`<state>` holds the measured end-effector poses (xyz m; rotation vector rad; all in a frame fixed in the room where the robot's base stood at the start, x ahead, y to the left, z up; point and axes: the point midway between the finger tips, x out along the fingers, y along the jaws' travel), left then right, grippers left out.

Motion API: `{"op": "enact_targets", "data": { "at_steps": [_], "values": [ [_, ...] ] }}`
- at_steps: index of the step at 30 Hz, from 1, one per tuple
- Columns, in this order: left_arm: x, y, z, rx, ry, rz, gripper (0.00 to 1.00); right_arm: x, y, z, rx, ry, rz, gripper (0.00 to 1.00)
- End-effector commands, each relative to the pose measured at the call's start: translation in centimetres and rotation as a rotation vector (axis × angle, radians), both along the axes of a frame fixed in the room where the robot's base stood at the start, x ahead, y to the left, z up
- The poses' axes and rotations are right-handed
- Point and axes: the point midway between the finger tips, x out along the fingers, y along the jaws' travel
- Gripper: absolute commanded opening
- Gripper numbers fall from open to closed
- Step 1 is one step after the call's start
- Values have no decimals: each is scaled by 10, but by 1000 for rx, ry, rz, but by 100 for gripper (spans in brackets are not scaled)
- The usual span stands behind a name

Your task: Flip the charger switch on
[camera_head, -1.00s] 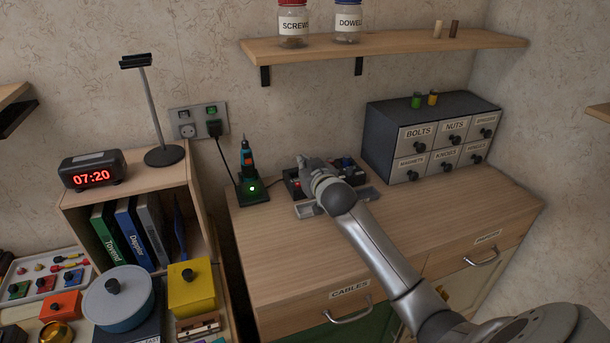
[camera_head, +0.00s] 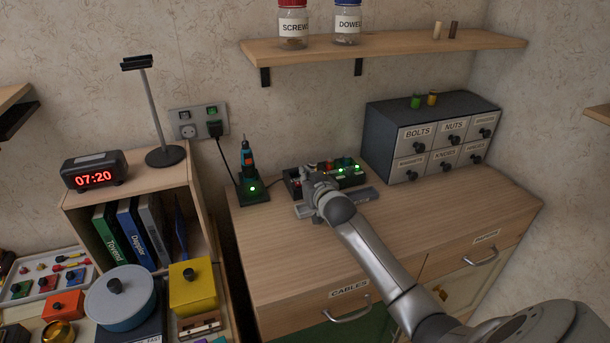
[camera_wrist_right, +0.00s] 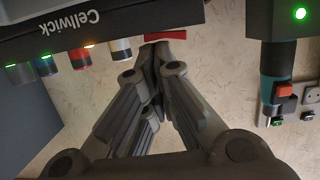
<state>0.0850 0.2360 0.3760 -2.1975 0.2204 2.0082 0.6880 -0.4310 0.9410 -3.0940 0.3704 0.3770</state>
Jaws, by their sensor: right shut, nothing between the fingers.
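The charger is a long black box (camera_head: 350,180) marked "Cellwick" on the cabinet top. It holds several coloured cells, and small green and amber lights glow on it in the right wrist view (camera_wrist_right: 150,14). A red switch-like part (camera_wrist_right: 165,36) shows at its edge in the wrist view, partly hidden by my fingertips. My right gripper (camera_head: 310,180) is shut and empty at the left half of the charger; in the wrist view its fingertips (camera_wrist_right: 158,50) are close to the red part. I cannot tell whether they touch it. My left gripper is out of view.
A screwdriver in a black stand (camera_head: 252,190) with a green light stands left of the charger. A labelled drawer unit (camera_head: 380,140) stands to the right. A wall socket (camera_head: 187,125) with a plug is behind. The cabinet's front top (camera_head: 290,240) is clear.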

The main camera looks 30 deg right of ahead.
Motion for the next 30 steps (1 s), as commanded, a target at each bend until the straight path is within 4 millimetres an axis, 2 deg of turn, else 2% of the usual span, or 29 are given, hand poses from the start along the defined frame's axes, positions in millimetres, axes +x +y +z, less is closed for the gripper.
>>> {"op": "enact_targets", "data": {
  "at_steps": [6,10,20,22,30],
  "values": [
    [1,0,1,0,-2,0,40,-1,1,-3,-1,8,1,0],
    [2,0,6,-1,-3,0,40,0,0,3,-1,8,1,0],
    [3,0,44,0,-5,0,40,8,-4,46,0,2,1,0],
    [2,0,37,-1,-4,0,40,0,-2,40,0,4,2,0],
    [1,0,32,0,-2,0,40,-37,6,50,-1,1,2,0]
  ]
}}
